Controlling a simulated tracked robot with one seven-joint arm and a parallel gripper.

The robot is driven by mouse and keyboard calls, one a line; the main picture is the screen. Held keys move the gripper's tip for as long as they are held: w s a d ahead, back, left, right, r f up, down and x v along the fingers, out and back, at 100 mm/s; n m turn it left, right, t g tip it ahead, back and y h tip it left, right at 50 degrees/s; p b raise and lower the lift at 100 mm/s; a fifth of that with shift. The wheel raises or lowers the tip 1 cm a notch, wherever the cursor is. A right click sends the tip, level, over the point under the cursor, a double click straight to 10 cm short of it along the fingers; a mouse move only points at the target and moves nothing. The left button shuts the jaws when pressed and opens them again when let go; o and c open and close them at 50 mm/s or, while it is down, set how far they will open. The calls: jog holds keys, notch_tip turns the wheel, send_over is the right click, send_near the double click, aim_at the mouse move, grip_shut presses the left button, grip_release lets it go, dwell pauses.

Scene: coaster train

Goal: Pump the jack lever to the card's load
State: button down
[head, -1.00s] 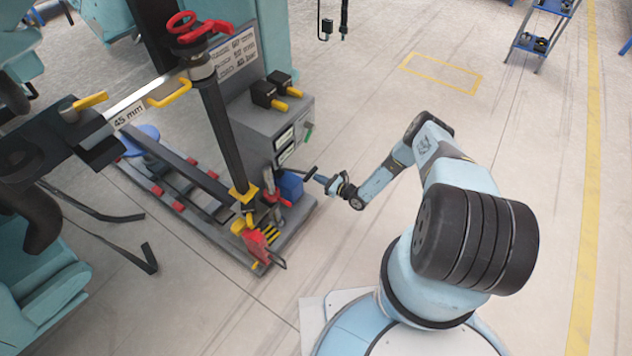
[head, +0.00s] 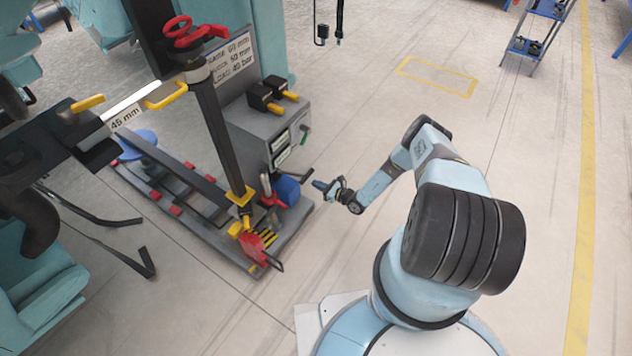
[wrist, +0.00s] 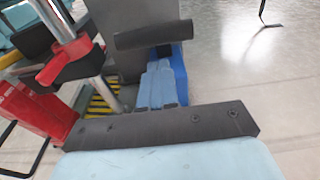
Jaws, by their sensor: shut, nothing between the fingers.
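The jack lever is a dark bar whose end (head: 307,173) sticks out beside a blue jack part (head: 288,189) in the head view. In the wrist view the dark bar (wrist: 155,36) lies crosswise just beyond my fingertips, with the blue part (wrist: 180,75) behind my fingers. My gripper (head: 318,185) is shut and empty, close to the lever end; I cannot tell whether it touches. The card (head: 232,58) is a white plate with printed lines, the lowest seeming to read load 40 bar. Small display windows (head: 281,150) show on the grey box, unreadable.
A red-handled part on a chrome post (wrist: 70,62) stands left of my fingers. A dark slanted column (head: 218,135) with a red wheel (head: 190,32) rises beside it. A 45 mm gauge bar (head: 125,115) is at left.

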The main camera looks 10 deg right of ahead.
jog(key=f+v, duration=0.1)
jog(key=v, duration=1)
jog(key=shift+d, duration=0.3)
jog(key=shift+w, duration=0.1)
dwell(0.5)
